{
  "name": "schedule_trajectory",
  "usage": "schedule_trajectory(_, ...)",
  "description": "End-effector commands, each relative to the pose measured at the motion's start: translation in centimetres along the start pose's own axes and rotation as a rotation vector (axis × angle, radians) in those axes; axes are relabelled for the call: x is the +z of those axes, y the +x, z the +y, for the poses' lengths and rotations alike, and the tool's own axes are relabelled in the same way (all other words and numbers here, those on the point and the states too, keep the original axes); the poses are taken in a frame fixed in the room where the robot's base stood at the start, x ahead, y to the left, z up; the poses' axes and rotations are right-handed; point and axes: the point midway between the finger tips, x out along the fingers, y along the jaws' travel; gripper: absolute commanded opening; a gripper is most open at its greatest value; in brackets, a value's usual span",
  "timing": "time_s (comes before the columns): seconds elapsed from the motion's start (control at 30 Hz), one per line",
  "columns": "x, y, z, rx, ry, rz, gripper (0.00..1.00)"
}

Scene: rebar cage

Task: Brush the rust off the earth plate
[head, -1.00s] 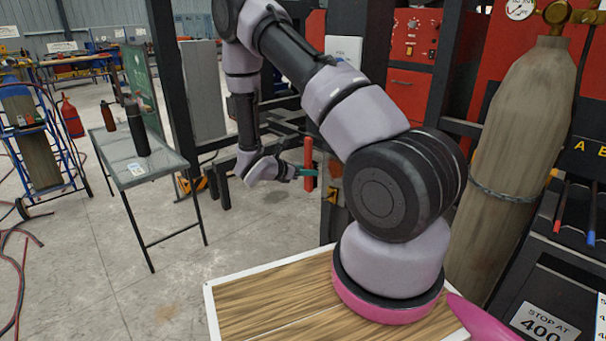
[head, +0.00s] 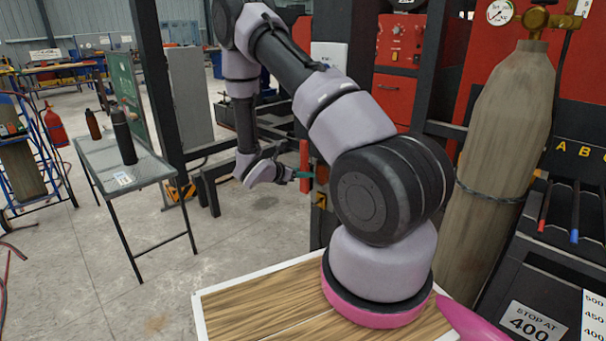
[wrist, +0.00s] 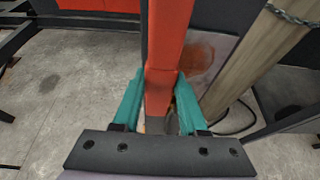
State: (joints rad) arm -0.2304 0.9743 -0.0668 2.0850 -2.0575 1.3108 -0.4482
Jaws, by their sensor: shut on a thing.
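My gripper (wrist: 157,98) has teal fingers on both sides of a long red bar-like thing (wrist: 168,40), which looks like the brush's handle, and is shut on it. In the head view my gripper (head: 301,174) is far out at the arm's end, with the red brush (head: 304,156) upright in it. The earth plate (wrist: 225,48) is a grey panel just beyond and right of the brush in the wrist view. A reddish-brown rust patch (wrist: 202,62) shows on it, partly behind the brush. I cannot tell whether the brush touches the plate; its bristles are not clearly visible.
A gas cylinder (head: 502,130) stands right, chained beside a red cabinet (head: 393,95). A dark post (head: 320,215) stands close to my gripper. A grey metal table (head: 150,172) with a dark bottle (head: 123,136) is left. Open concrete floor (head: 240,240) lies between.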

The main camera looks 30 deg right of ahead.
Motion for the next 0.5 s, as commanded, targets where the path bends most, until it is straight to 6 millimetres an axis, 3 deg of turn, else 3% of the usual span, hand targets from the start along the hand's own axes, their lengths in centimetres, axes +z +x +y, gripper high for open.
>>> schedule_trajectory(0.5, 0.33, 0.73, 0.00, -0.001, 0.001, -0.001, 0.00)
